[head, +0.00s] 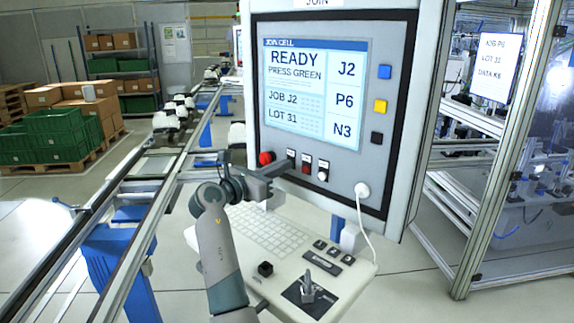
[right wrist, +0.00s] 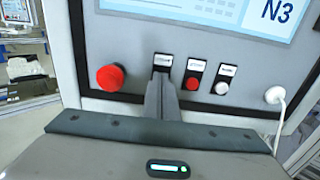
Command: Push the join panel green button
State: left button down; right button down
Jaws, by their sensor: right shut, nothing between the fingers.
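The join panel (head: 345,172) stands upright, and its screen (head: 312,95) reads "READY PRESS GREEN". Below the screen is a row of controls: a red mushroom button (head: 266,158), a labelled black plate (right wrist: 162,61), a red button (head: 306,168) and a white button (head: 323,175). No green button shows; the part of the plate below its label is hidden behind my right gripper's fingers. My right gripper (head: 286,166) is shut and empty, its fingertips (right wrist: 160,88) at that plate between the two red buttons. I cannot tell whether they touch it. My left gripper is out of view.
A keyboard shelf (head: 300,262) with a joystick (head: 309,288) juts out below the panel. A white plug and cable (head: 362,190) hang at the panel's lower right. A conveyor rail (head: 150,200) runs along the left. A framed machine cell (head: 500,150) stands at right.

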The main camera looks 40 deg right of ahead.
jog(key=shift+s+a+f, duration=0.1)
jog(key=shift+s+f, duration=0.05)
jog(key=shift+s+a, duration=0.15)
jog(key=shift+a, duration=0.85)
jog(key=shift+s+a, duration=0.1)
jog(key=shift+a, duration=0.9)
